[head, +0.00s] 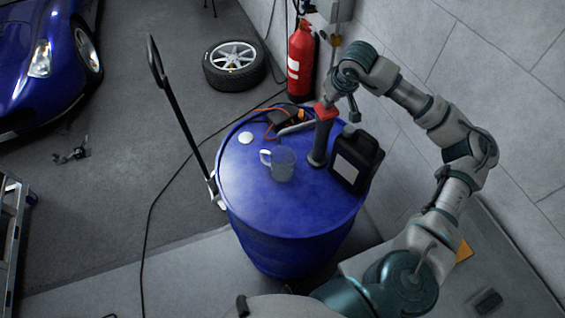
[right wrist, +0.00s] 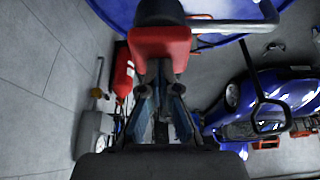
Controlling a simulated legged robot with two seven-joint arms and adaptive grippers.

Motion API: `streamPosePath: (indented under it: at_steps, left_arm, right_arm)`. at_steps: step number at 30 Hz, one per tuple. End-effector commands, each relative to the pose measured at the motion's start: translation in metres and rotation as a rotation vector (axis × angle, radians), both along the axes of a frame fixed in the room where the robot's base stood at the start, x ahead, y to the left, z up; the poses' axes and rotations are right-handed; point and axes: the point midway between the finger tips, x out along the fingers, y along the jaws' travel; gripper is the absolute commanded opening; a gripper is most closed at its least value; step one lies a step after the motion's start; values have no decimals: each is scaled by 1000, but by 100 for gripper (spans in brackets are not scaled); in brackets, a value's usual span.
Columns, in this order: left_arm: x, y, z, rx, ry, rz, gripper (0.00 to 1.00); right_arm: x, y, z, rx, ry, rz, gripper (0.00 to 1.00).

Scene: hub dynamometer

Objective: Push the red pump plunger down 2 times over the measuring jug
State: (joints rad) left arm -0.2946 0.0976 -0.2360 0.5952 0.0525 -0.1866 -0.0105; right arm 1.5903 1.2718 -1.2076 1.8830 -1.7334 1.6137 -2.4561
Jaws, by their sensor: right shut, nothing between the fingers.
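The red pump plunger (head: 326,111) tops a dark upright pump (head: 318,147) on the blue drum (head: 240,213). In the right wrist view the red plunger (right wrist: 160,43) is just beyond my fingertips. My right gripper (head: 331,97) is shut and empty, with its fingers at the top of the plunger; whether they touch it, I cannot tell. The closed fingers also show in the right wrist view (right wrist: 160,85). The clear measuring jug (head: 282,166) stands upright on the drum, left of the pump. The grey spout (head: 296,128) reaches left from the pump toward the jug's side. My left gripper is not in view.
A black canister (head: 357,160) stands close right of the pump. A white cap (head: 246,138) and a dark device with an orange cable (head: 284,115) lie on the drum. A hand truck (head: 178,115) leans at the left. A fire extinguisher (head: 301,62) stands behind by the wall.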

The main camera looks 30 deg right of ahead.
Motion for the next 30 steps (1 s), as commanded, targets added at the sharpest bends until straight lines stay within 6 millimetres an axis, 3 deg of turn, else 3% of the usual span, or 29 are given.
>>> streamPosePath:
  at_steps: [30]
  left_arm:
    - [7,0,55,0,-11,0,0]
  right_arm:
    - [0,1,65,-2,1,-1,0]
